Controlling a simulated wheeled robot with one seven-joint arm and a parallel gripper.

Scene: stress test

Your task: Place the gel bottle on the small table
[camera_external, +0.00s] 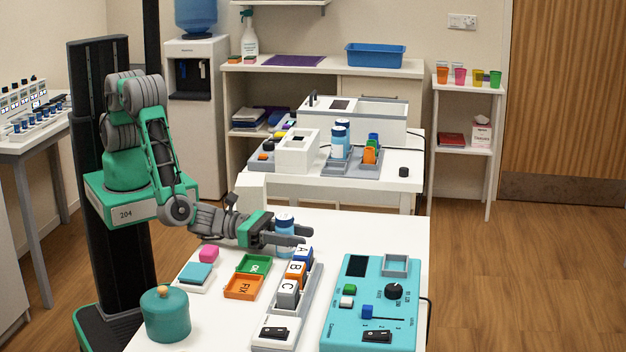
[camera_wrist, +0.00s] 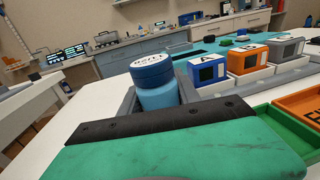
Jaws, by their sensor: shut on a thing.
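Several white tables are in view. I cannot tell which is the small table; one candidate is the white stand (camera_external: 467,90) by the door.
Beside the bottle are the lettered A, B, C blocks (camera_external: 289,289), green (camera_external: 253,264) and orange (camera_external: 244,286) trays, and a turquoise control box (camera_external: 371,300). A teal pot (camera_external: 166,314) stands front left. The middle table (camera_external: 400,183) holds equipment and similar bottles. Cups (camera_external: 459,75) stand on the stand.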

